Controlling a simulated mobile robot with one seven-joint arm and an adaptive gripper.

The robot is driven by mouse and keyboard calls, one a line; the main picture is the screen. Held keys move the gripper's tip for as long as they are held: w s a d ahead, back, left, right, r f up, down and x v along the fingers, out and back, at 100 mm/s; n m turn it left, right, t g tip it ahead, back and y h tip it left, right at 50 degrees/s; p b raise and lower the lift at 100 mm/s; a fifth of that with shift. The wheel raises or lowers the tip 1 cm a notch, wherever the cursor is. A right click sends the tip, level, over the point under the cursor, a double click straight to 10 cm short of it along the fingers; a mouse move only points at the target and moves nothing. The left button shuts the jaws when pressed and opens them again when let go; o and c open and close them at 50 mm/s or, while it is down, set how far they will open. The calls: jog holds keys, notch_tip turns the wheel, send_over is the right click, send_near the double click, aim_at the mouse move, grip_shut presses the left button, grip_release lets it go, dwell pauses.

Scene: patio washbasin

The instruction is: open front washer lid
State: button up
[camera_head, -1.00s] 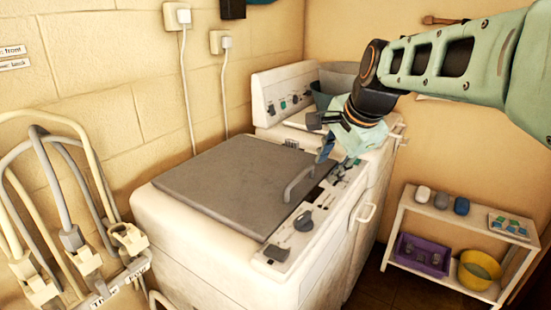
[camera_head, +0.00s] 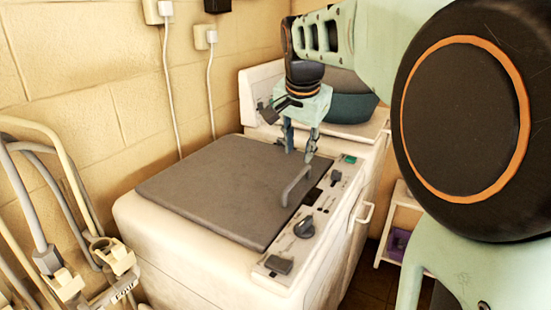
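The front washer has a flat dark grey lid (camera_head: 215,190) that lies shut on its white body (camera_head: 170,250). A grey bar handle (camera_head: 297,186) stands up at the lid's right edge, beside the control panel. My gripper (camera_head: 298,156) points down just behind and above the handle, near the lid's back right corner. Its two fingers are apart with nothing visible between them. The fingertips look clear of the handle, but whether they touch the lid is hard to tell.
A control panel (camera_head: 310,220) with knobs runs along the washer's right edge. A second machine (camera_head: 262,82) with a dark teal tub (camera_head: 345,105) stands behind. Pale hoses (camera_head: 60,200) hang at left by the wall. A low shelf (camera_head: 395,225) is partly hidden by my arm.

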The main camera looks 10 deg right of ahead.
aim_at(297, 176)
jog(key=x, duration=1)
jog(key=shift+w+d+f, duration=0.1)
jog(key=shift+f, duration=0.25)
jog(key=shift+c, duration=0.7)
grip_shut()
